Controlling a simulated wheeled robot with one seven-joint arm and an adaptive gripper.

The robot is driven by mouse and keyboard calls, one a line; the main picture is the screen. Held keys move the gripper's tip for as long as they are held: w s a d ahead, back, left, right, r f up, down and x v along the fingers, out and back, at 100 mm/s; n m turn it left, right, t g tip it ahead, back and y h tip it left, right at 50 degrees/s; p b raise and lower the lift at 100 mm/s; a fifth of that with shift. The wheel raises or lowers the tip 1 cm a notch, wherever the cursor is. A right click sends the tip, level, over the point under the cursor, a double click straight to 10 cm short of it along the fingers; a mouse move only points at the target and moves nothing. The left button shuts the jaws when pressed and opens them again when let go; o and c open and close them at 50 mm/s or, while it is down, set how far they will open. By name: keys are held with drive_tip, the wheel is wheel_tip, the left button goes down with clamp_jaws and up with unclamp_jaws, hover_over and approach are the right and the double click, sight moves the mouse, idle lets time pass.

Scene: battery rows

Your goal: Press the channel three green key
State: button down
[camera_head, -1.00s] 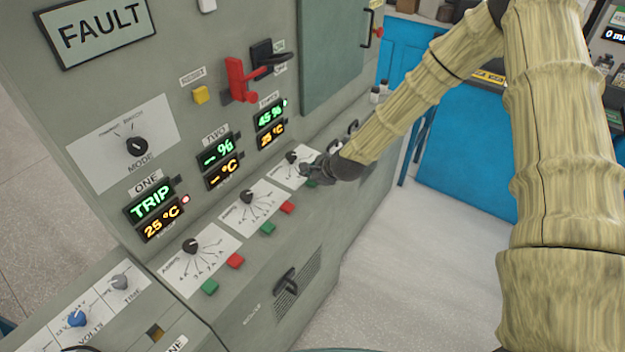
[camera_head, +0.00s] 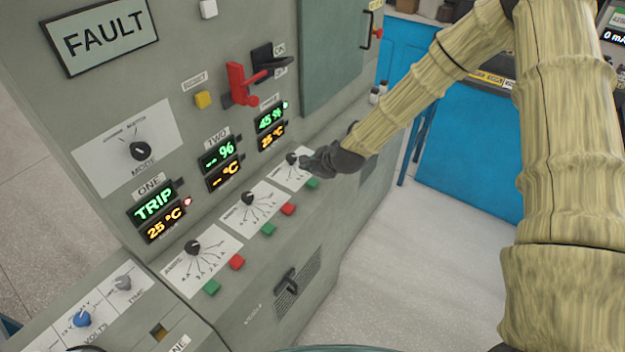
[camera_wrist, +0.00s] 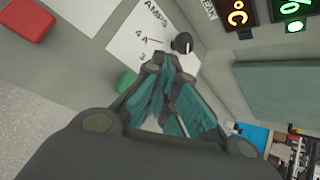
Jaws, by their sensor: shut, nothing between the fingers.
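The channel three green key (camera_head: 313,183) sits on the sloped panel at the right end of the row, just below and beside my gripper (camera_head: 306,168). My gripper is shut and empty, over the channel three dial card. In the wrist view the green key (camera_wrist: 126,81) shows to the left of my gripper (camera_wrist: 172,75), partly behind a finger. The fingertips point toward the black channel three dial knob (camera_head: 292,158), which also shows in the wrist view (camera_wrist: 182,43). I cannot tell whether they touch it. The channel three display (camera_head: 271,117) shows green and orange digits.
Red keys (camera_head: 288,209) and other green keys (camera_head: 268,229) lie along the panel with their dials. A black handle (camera_head: 286,281) is on the front face. Open floor lies to the right.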

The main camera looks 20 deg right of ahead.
drive_tip(key=shift+r+p, duration=0.55)
drive_tip(key=shift+r, duration=0.75)
drive_tip(key=shift+f, duration=0.1)
